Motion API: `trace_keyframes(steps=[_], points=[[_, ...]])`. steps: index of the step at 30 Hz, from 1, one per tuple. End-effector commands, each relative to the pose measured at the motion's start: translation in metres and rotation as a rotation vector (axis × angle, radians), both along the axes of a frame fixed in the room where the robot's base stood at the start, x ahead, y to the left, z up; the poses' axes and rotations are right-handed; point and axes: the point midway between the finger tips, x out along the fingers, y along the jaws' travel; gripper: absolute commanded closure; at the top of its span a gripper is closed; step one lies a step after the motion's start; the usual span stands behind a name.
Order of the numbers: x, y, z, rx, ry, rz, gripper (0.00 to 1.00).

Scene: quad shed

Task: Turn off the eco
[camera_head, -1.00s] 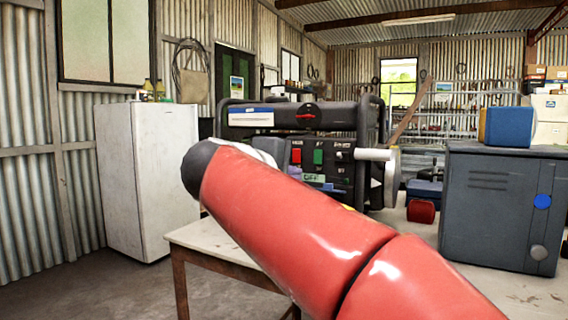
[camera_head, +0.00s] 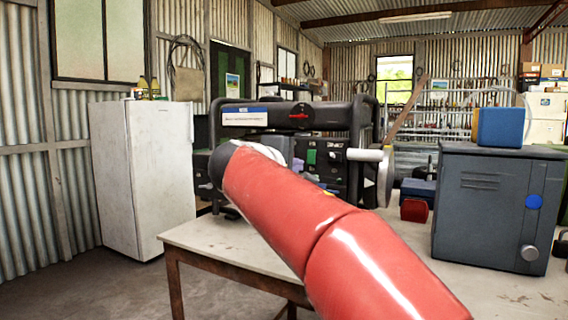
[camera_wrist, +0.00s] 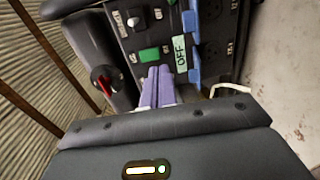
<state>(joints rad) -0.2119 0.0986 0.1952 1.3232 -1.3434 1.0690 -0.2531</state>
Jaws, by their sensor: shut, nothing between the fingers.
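The generator (camera_head: 290,116) stands on the table, a dark framed machine with a control panel (camera_head: 335,172). A green switch (camera_head: 312,157) shows on the panel, partly beside my arm. I cannot read which control is marked eco. My gripper (camera_wrist: 155,72) is shut and empty, its purple fingers pointing at the panel close to the green switch; I cannot tell whether they touch.
A red-and-black knob (camera_wrist: 103,80) is left of the fingers in the wrist view. The table (camera_head: 210,237) has bare space in front. A white fridge (camera_head: 145,180) stands left, a grey cabinet (camera_head: 490,215) right. A silver cylinder (camera_head: 366,155) juts from the generator.

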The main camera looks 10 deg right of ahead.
Motion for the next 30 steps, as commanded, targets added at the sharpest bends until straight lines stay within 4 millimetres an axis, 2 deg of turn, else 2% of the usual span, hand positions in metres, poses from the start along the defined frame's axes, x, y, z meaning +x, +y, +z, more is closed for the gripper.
trace_keyframes(steps=[3,10,24,30], points=[[0.02,-0.015,-0.003,0.0,0.002,-0.002,1.0],[0.043,-0.031,-0.007,0.0,0.0,0.0,1.0],[0.049,-0.035,-0.009,0.0,-0.001,0.001,1.0],[0.053,-0.037,-0.019,-0.029,-0.041,0.001,1.0]])
